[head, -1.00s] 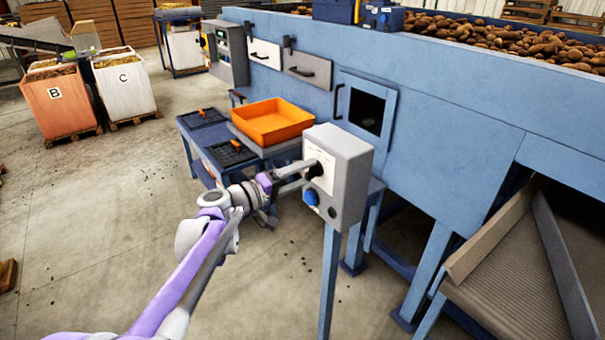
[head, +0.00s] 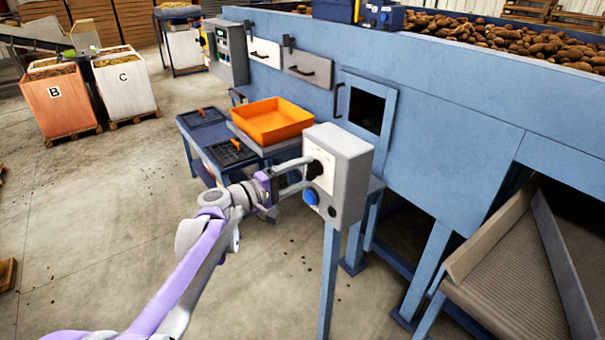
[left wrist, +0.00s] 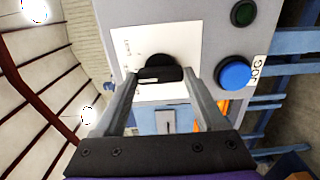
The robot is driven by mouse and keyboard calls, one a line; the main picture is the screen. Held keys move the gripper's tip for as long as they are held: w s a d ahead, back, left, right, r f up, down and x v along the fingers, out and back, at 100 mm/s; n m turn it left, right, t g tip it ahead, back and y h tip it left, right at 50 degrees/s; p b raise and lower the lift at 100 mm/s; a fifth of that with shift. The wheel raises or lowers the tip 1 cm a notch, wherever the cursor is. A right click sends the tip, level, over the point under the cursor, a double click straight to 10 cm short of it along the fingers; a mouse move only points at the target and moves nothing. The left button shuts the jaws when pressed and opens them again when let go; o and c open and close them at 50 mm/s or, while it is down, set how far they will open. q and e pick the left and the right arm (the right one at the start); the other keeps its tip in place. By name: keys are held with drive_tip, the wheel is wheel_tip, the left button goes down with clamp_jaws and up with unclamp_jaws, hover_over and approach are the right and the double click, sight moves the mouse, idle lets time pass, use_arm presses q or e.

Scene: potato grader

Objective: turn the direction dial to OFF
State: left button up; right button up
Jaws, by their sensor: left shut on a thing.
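The direction dial (left wrist: 158,66) is a black knob on a white label plate on the front of a grey control box (head: 350,165). In the head view the dial (head: 314,169) shows at the fingertips of my left gripper (head: 308,172). In the left wrist view my left gripper (left wrist: 158,76) has one finger on each side of the knob and is shut on it. The knob's pointer and the label's lettering are too small to read. My right gripper is not in view.
A blue button (left wrist: 234,73) marked JOG and a dark green button (left wrist: 243,13) sit beside the label plate. An orange tray (head: 272,124) stands on the bench behind the box. A blue machine wall (head: 450,130) rises behind.

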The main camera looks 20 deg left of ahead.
use_arm(q)
drive_tip(key=o, duration=1.3)
drive_tip(key=b+v, duration=0.1)
drive_tip(key=v, duration=1)
drive_tip(key=shift+w, duration=0.1)
drive_tip(key=s+d+f+m+g+y, duration=0.45)
drive_tip(key=s+d+f+g, duration=0.25)
drive_tip(key=s+d+f, duration=0.6)
drive_tip(key=s+a+f+m+y, duration=0.2)
drive_tip(key=s+f, duration=0.1)
drive_tip(key=s, duration=0.1)
drive_tip(key=s+a+f+m+g+y, duration=0.1)
drive_tip(key=s+f+m+y, duration=0.1)
drive_tip(key=s+f, duration=0.2)
drive_tip(key=s+a+f+m+y, duration=0.2)
drive_tip(key=s+f, duration=0.2)
drive_tip(key=shift+s+a+g+y, duration=0.25)
drive_tip(key=shift+s+a+g, duration=0.05)
drive_tip(key=shift+a, duration=0.05)
